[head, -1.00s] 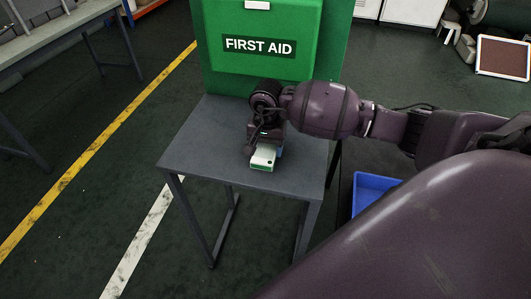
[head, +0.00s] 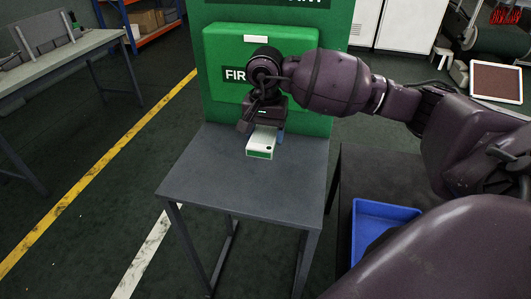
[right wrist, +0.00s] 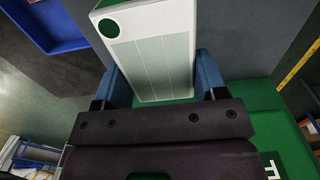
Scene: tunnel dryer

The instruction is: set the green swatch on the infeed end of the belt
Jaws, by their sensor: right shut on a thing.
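My right gripper (head: 265,131) is shut on a white block with a green end (head: 261,142). It is in front of the green first aid cabinet, above the small grey table. In the right wrist view the block (right wrist: 155,50) sits between the two blue fingers of the gripper (right wrist: 163,78). It has a dark green circle near one end and a pale panel with thin lines. I cannot tell for sure that it is the green swatch. No belt shows in these views. My left gripper is not in view.
The grey table (head: 220,170) has a clear top. Behind it stands the green first aid cabinet (head: 225,50). A blue tray (head: 410,212) lies on a dark surface (head: 375,175) at the right. A workbench (head: 60,62) stands at the left, beyond a yellow floor line (head: 100,176).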

